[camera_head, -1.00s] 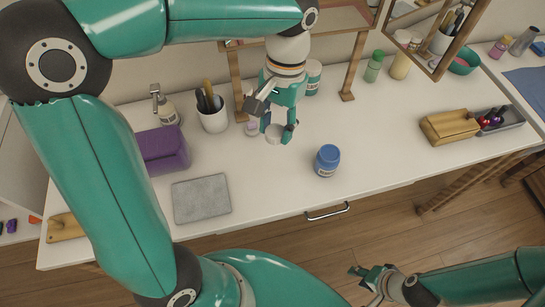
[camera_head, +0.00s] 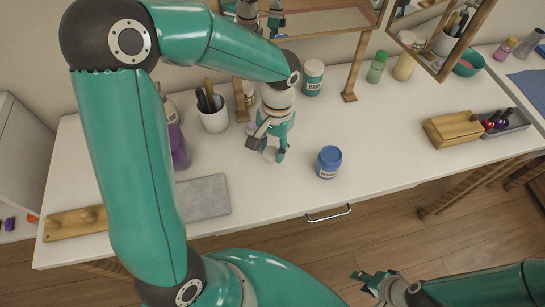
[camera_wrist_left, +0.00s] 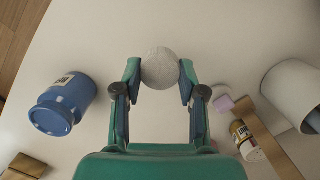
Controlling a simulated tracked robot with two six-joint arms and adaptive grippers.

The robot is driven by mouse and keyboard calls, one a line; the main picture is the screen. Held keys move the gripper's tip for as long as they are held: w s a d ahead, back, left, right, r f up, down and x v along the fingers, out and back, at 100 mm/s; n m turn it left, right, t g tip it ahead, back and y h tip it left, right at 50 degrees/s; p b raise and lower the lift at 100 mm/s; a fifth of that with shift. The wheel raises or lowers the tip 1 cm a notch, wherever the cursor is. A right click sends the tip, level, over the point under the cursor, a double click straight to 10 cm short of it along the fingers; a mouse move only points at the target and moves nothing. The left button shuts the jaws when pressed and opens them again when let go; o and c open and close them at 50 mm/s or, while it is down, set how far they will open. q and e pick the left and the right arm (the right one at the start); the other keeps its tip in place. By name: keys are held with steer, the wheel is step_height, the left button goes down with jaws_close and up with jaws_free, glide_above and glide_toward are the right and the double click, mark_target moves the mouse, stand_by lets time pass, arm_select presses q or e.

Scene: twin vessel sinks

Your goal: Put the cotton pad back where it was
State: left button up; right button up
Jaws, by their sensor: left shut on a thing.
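The cotton pad (camera_wrist_left: 160,68) is a round, pale disc. In the left wrist view it sits between the fingertips of my left gripper (camera_wrist_left: 160,80), which is shut on it. In the head view my left gripper (camera_head: 268,152) points down at the white table, left of the blue jar, with the pad (camera_head: 270,155) mostly hidden between its fingers. I cannot tell whether the pad touches the tabletop. My right gripper (camera_head: 372,279) is over the floor in front of the table, apart from everything; its fingers are too small to judge.
A blue jar (camera_head: 328,162) stands right of my left gripper. A grey cloth (camera_head: 204,197) lies front left.

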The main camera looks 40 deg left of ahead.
mark_target(272, 157)
arm_select(q)
steer(key=shift+f, duration=2.3)
steer(key=o, duration=1)
steer(key=shift+r, duration=0.1)
steer(key=r, duration=0.4)
steer(key=w+r, duration=0.1)
steer(key=r, duration=0.6)
steer(key=shift+w+a+r, duration=0.1)
steer(key=shift+w+r, duration=0.25)
steer(key=shift+w, duration=0.05)
